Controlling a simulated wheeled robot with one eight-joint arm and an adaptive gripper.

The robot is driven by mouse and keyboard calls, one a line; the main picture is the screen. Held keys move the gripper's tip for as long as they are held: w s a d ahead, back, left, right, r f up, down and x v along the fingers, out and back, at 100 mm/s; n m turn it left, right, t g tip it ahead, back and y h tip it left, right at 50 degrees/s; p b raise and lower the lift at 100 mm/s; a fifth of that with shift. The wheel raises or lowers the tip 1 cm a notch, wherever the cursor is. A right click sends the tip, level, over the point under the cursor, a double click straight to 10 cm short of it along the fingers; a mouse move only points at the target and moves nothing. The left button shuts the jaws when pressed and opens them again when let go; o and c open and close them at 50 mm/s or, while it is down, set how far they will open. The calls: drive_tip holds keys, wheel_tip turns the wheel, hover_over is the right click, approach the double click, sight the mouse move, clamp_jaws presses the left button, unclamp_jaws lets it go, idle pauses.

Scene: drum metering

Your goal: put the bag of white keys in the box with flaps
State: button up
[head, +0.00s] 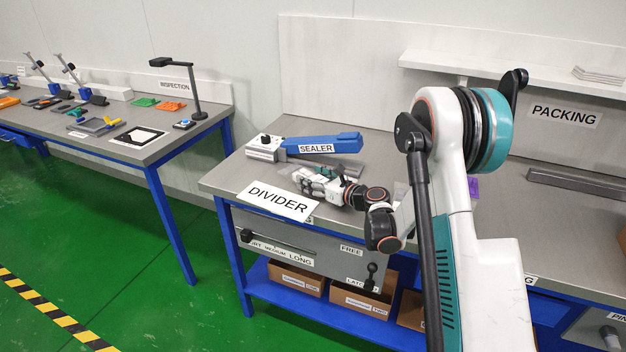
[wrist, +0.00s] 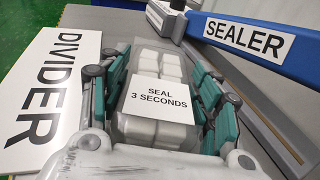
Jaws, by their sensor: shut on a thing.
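A clear bag of white keys (wrist: 160,68) shows in the wrist view as rows of white blocks. A white card reading SEAL 3 SECONDS covers part of it. My gripper (wrist: 158,58) has its teal-lined fingers on both sides of the bag and is shut on it. In the head view my gripper (head: 325,186) is low over the left end of the packing table, in front of the sealer. I cannot tell whether the bag touches the tabletop. I cannot make out a box with flaps in either view; my arm hides part of the table.
The blue sealer (head: 322,145) stands behind my gripper, and the DIVIDER sign (head: 279,201) is at the table's front edge. Cardboard boxes (head: 297,281) sit on the lower shelf. A grey bar (head: 577,184) lies at the right. The inspection table (head: 150,150) stands left, across a gap.

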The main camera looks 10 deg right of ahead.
drive_tip(key=o, duration=1.2)
